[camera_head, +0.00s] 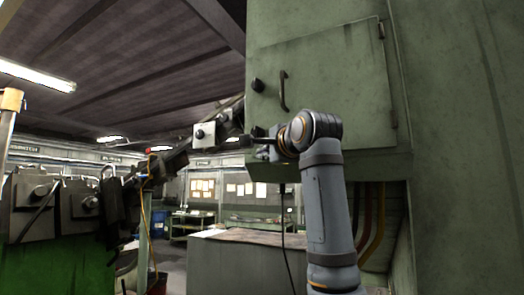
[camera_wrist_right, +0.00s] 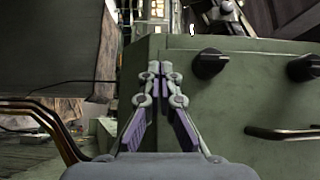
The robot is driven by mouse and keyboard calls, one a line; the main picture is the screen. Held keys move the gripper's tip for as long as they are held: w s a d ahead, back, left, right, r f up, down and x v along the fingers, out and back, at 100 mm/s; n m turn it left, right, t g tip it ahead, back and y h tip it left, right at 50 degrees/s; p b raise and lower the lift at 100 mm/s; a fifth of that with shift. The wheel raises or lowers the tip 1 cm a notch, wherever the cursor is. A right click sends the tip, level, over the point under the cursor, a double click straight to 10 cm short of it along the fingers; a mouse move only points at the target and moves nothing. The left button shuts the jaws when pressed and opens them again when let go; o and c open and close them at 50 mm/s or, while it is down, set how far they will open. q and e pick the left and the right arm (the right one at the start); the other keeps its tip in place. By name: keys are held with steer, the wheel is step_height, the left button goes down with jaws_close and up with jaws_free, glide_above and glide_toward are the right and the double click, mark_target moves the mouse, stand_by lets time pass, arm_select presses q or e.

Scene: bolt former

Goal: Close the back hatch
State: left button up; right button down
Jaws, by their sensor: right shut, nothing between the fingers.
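The hatch (camera_head: 335,85) is a green panel on the tall green cabinet, with hinges on its right edge. It looks flush or nearly flush with the cabinet; a small gap cannot be ruled out. Its curved handle (camera_head: 283,91) is near its left edge and also shows in the right wrist view (camera_wrist_right: 285,133). My right gripper (camera_head: 252,138) is shut and empty, below the handle at the cabinet's lower left corner. In the right wrist view its fingertips (camera_wrist_right: 158,68) overlap the cabinet's edge; contact cannot be told. My left gripper is not in view.
A dark knob (camera_head: 258,85) sits left of the handle; two knobs show in the right wrist view (camera_wrist_right: 209,63). A grey box on a bar (camera_head: 208,134) is just left of my right gripper. Cables (camera_head: 373,220) hang below the cabinet. A green machine (camera_head: 60,245) stands left.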

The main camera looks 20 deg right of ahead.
steer(key=shift+w+d+r+m+h, duration=0.2)
steer(key=shift+w+d+m+h, duration=0.15)
steer(key=shift+w+m+h, duration=0.25)
